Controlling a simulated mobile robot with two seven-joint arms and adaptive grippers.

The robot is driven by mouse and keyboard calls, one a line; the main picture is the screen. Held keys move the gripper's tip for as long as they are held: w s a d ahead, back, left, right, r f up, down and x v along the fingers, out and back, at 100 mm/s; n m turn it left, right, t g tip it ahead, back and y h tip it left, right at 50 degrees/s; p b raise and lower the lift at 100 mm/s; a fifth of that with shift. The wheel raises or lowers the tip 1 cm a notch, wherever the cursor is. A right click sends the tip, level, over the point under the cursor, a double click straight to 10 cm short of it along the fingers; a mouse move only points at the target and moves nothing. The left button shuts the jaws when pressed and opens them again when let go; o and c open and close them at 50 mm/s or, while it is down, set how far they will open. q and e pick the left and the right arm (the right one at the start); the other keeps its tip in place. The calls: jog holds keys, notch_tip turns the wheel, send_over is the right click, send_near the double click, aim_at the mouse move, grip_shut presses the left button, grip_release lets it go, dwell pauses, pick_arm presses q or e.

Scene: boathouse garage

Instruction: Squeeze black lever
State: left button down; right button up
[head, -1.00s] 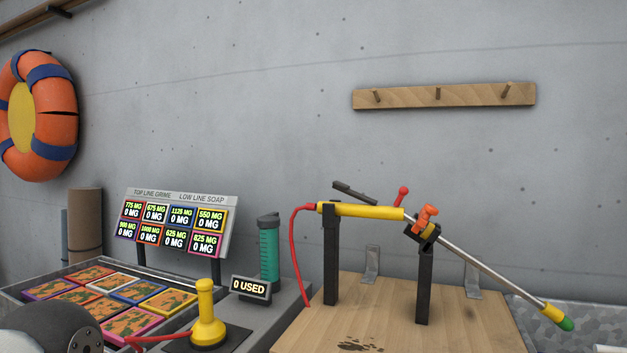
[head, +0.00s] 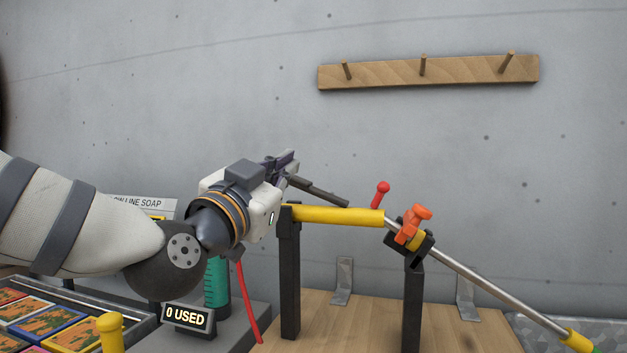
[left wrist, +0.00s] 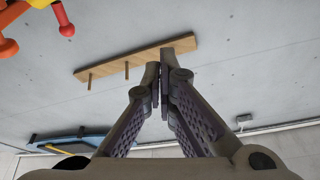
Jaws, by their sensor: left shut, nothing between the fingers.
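The black lever (head: 322,192) sticks up at a slant over the rear of a yellow wand handle (head: 335,215). My left gripper (head: 287,160) is shut and empty, at the lever's raised left end. It hides that end, and I cannot tell if it touches the lever. In the left wrist view its fingers (left wrist: 160,85) meet at the tips against the wall, and the lever does not show there. My right gripper is not in view.
A red-knobbed lever (head: 382,188) and an orange valve (head: 413,222) sit farther along the wand. Black posts (head: 290,280) hold it over a wooden board (head: 350,330). A counter (head: 188,317) reads "0 USED". A peg rack (head: 440,72) hangs on the wall.

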pick_arm(q)
jog(key=shift+s+a, duration=0.15)
jog(key=shift+s, duration=0.15)
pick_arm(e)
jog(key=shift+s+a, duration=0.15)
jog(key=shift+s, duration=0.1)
pick_arm(q)
notch_tip(320, 180, up, 3)
send_over(298, 182)
jog(key=s+d, duration=0.2)
jog(key=f, duration=0.2)
jog(key=a+f, duration=0.1)
jog(key=shift+w+a+f, duration=0.1)
jog(key=shift+w+f, duration=0.15)
jog(key=shift+f, duration=0.15)
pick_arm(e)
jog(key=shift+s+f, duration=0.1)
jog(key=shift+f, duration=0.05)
pick_arm(q)
jog(key=f+n, duration=0.1)
jog(key=a+n+y, duration=0.1)
jog(key=n, duration=0.1)
jog(key=f+n, duration=0.1)
jog(key=shift+w+a+f+t+y, duration=0.2)
jog(key=shift+f+t+y, duration=0.1)
jog(key=shift+t, duration=0.1)
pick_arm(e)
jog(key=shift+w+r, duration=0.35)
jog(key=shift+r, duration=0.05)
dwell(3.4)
